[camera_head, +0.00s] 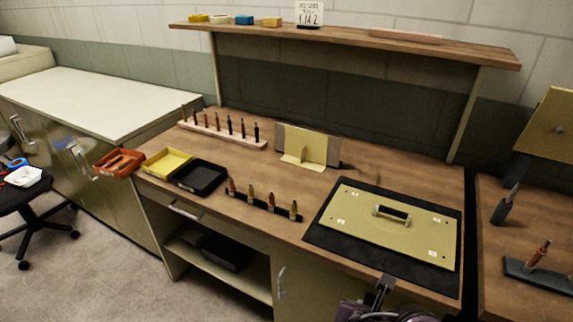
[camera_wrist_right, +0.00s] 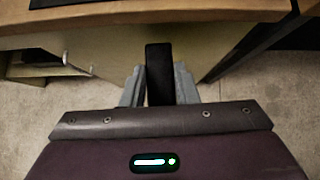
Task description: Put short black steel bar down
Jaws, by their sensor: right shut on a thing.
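My right gripper (camera_wrist_right: 160,90) is shut on a short black steel bar (camera_wrist_right: 158,70), which stands between its two grey fingers in the right wrist view. The bar's far end points toward the front edge of the wooden bench. In the head view my right gripper (camera_head: 381,284) is at the bottom, just in front of the bench edge and below the black mat (camera_head: 325,237). The bar is dark and small there. My left gripper is not in view.
A tan plate with a handle (camera_head: 365,221) lies on the mat. A rack of several upright fasteners (camera_head: 262,203), a black tray (camera_head: 200,179), a yellow tray (camera_head: 167,162) and an orange tray (camera_head: 118,163) line the front. Bare bench (camera_head: 290,180) lies behind the rack. A second bench (camera_head: 520,225) stands at the right.

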